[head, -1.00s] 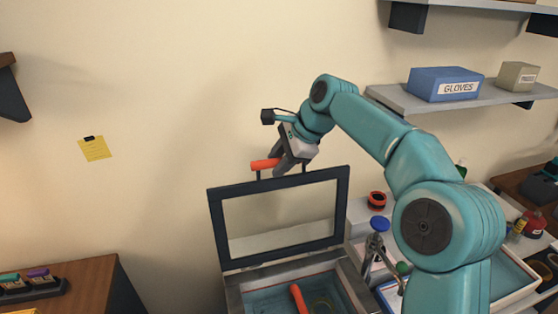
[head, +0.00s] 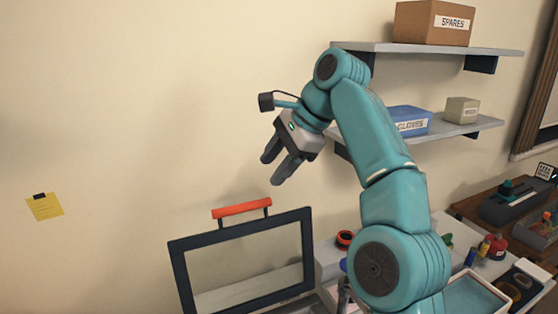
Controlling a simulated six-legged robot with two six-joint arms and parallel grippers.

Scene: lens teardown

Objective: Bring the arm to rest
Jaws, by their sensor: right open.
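My right gripper (head: 283,170) is open and empty. It hangs in the air above and to the right of the orange handle (head: 241,208), apart from it, with its fingers pointing down and to the left. The handle sits on top of a dark-framed lid (head: 308,240) with a clear pane, which stands raised at the bottom of the view. My right arm (head: 372,130) rises from the lower right and bends over at the top. The box under the lid is out of the picture. My left gripper does not show.
Wall shelves (head: 440,50) to the right of my arm carry a brown SPARES box (head: 430,24), a blue GLOVES box (head: 408,122) and a small beige box (head: 461,110). A bench with a blue-lined tray (head: 472,300) and small items lies lower right.

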